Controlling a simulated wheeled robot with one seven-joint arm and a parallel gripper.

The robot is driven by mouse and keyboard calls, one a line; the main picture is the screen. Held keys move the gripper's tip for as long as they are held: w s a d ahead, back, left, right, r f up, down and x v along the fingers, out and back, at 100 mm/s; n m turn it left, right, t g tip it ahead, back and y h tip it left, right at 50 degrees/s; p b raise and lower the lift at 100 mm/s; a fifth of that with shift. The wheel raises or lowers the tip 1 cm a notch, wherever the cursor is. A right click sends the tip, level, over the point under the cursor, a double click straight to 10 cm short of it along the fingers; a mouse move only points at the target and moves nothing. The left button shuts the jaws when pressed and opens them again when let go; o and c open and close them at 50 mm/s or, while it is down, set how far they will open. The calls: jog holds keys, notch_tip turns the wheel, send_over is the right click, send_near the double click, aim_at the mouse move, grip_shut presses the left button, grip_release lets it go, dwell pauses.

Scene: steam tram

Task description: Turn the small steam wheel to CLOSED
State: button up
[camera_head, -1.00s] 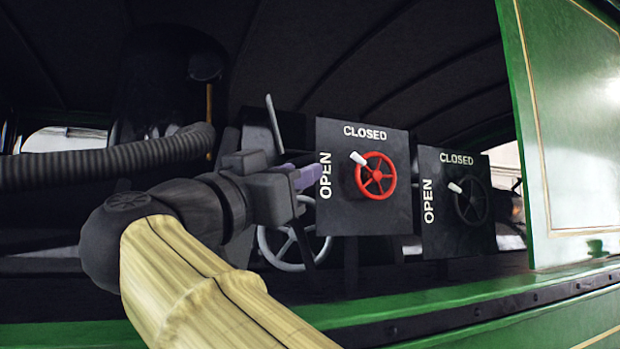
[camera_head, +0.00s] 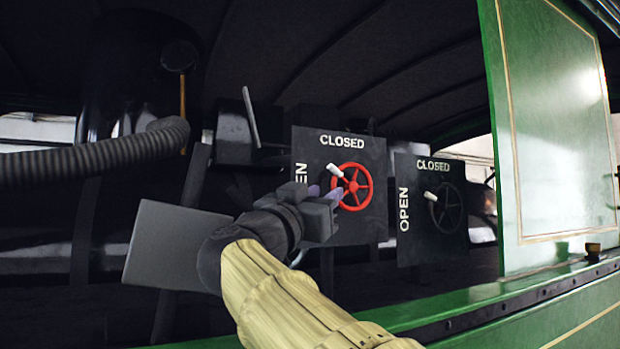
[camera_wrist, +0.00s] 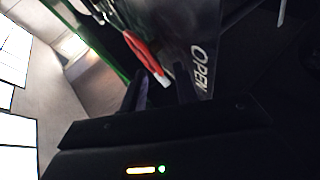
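The red spoked wheel (camera_head: 352,186) has a white handle (camera_head: 334,170) at its upper left, between the OPEN and CLOSED words of its dark panel (camera_head: 372,228). A black wheel (camera_head: 446,207) on a second dark panel (camera_head: 412,246) has a white handle pointing up-left, also between the words. I cannot tell which wheel is the small one. My gripper (camera_head: 325,192) is open just left of the red wheel, hiding part of the OPEN word. In the wrist view the red wheel (camera_wrist: 143,52) and its handle tip (camera_wrist: 164,80) lie just ahead of the parted fingers (camera_wrist: 163,90).
A green wall panel (camera_head: 550,120) stands at the right. A green sill (camera_head: 500,297) runs along the front below the wheels. A ribbed hose (camera_head: 95,157) and a metal lever (camera_head: 251,117) are at the left. The space before the black wheel is clear.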

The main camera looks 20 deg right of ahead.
aim_at(349, 184)
jog(key=shift+w+d+r+p, duration=0.25)
jog(key=shift+d+r+p, duration=0.3)
jog(key=shift+d, duration=0.4)
jog(key=shift+w+d, duration=0.3)
jog(key=shift+w, duration=0.1)
jog(key=shift+s, duration=0.15)
jog(key=shift+c, duration=0.9)
jog(key=shift+r, duration=0.1)
grip_shut()
